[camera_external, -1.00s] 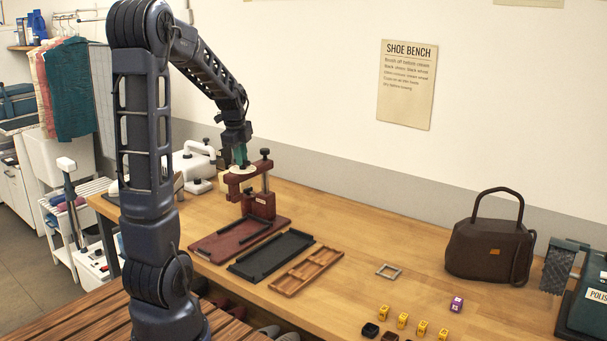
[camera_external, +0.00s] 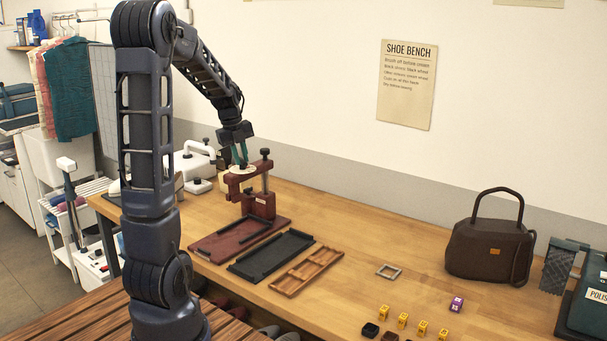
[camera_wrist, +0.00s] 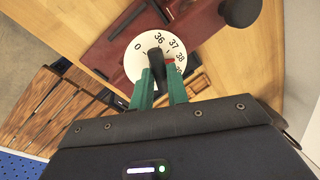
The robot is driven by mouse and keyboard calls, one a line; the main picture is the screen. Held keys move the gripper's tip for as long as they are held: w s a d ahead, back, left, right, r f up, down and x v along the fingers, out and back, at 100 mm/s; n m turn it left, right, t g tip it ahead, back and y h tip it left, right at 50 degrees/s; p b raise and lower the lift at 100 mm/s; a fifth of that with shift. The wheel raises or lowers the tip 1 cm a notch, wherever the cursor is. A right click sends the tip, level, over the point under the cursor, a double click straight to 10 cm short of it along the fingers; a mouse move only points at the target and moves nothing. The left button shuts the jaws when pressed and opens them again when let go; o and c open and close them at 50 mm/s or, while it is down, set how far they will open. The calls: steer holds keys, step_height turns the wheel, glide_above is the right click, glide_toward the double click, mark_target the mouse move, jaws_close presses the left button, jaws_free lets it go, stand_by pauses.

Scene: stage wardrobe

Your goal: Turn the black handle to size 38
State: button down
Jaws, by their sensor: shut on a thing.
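The black handle (camera_wrist: 155,61) sits at the middle of a round white dial (camera_wrist: 139,46) in the wrist view. The dial carries 0, 36, 37, 38 and a partly hidden number below 38. A red mark (camera_wrist: 169,61) beside the handle lies close to the 38; I cannot tell if it lines up exactly. My gripper (camera_wrist: 161,75) is shut on the handle, with its green fingers on either side. In the external view my gripper (camera_external: 239,156) reaches down to the dial (camera_external: 238,169) on top of the dark red clamp stand (camera_external: 259,205).
A dark red base board (camera_external: 215,245), a black tray (camera_external: 245,270) and a wooden compartment tray (camera_external: 282,284) lie in front. The bench between is clear.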

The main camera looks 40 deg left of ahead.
stand_by(0.4)
steer(key=c, duration=1.4)
jaws_free()
steer(key=shift+o, duration=0.2)
step_height(320, 180, up, 11)
steer(key=s, duration=0.2)
steer(key=shift+a+f, duration=0.2)
steer(key=shift+a, duration=0.25)
steer(key=s+d+f+n+t, duration=0.1)
steer(key=s+d+n, duration=1)
steer(key=s+d+f+n+t, duration=0.1)
steer(key=s+d+f+n, duration=0.1)
steer(key=s+d+n, duration=0.9)
steer(key=shift+s+f+n+t+y, duration=0.3)
steer(key=shift+s+n+y, duration=0.15)
steer(key=shift+s, duration=0.3)
